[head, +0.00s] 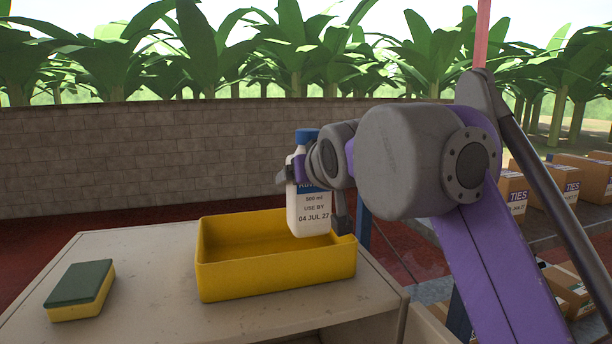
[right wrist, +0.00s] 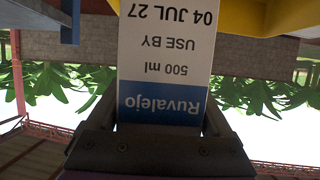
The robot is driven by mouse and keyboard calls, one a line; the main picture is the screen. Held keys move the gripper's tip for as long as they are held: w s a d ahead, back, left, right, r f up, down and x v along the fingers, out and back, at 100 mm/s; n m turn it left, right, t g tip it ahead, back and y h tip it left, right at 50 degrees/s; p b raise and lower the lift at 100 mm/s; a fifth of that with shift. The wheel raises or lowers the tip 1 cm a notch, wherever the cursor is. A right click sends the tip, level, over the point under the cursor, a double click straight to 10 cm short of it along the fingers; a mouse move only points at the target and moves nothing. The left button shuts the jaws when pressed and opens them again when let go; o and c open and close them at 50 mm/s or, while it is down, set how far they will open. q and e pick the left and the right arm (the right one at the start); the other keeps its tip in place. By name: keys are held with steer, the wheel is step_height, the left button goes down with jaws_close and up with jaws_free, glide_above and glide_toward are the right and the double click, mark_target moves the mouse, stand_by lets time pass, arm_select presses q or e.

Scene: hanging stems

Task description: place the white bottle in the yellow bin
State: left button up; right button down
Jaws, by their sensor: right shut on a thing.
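The white bottle (head: 308,214) has a blue cap and a blue label band, and stands upright in the head view. My right gripper (head: 312,178) is shut on its upper part and holds it over the right part of the yellow bin (head: 275,274). The bottle's lower end overlaps the bin's opening in the picture; I cannot tell how far down it reaches. In the right wrist view the bottle (right wrist: 168,60) appears upside down between the fingers, with the yellow bin (right wrist: 262,16) beside it. The bin's visible floor is empty. My left gripper is not in view.
The bin stands on a pale table (head: 160,290). A green and yellow sponge (head: 80,290) lies at the left of the table. Bare table lies between sponge and bin. Cardboard boxes (head: 555,193) stand on shelving at the right, and a block wall (head: 130,155) runs behind.

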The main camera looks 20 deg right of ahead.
steer(key=shift+s+f+b, duration=0.2)
steer(key=shift+f+b, duration=0.1)
steer(key=shift+f, duration=0.3)
steer(key=shift+s+f+b, duration=0.2)
steer(key=shift+f+b, duration=0.05)
steer(key=shift+f, duration=0.35)
steer(key=shift+w+f+b, duration=0.2)
steer(key=shift+f+b, duration=0.15)
steer(key=shift+f, duration=0.45)
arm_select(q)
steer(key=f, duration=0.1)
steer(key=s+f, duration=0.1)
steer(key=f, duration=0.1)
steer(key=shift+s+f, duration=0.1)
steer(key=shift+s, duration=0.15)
arm_select(e)
steer(key=shift+f, duration=0.15)
steer(key=shift+s, duration=0.1)
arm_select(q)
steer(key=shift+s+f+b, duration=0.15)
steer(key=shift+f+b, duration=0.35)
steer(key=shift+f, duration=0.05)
arm_select(e)
steer(key=shift+f, duration=1)
jaws_free()
